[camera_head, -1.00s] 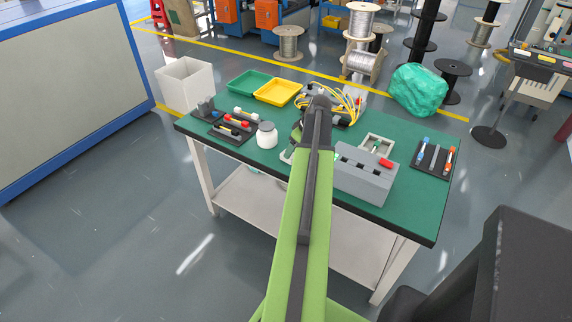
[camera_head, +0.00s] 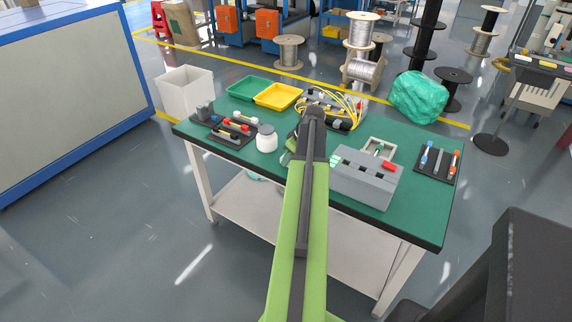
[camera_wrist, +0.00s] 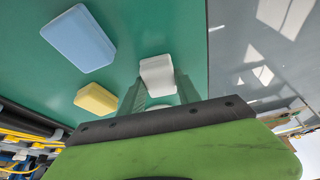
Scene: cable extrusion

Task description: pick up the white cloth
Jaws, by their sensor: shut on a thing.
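The white cloth (camera_wrist: 157,75) shows in the wrist view as a small pale block, like a folded pad. It sits between the tips of my gripper (camera_wrist: 160,86), whose pale green fingers are shut on it. A blue block-like cloth (camera_wrist: 78,38) and a smaller yellow one (camera_wrist: 97,99) lie on the green tabletop to its left. I cannot tell how far the white cloth is above the tabletop. In the head view my own arm hides the cloth and most of my gripper.
The green table (camera_head: 240,158) holds a white jar (camera_head: 266,138), a grey slotted box (camera_head: 365,178), green and yellow trays (camera_head: 277,97), yellow cables (camera_head: 330,105) and dark tool holders. Grey floor (camera_wrist: 265,65) shows past the table edge in the wrist view.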

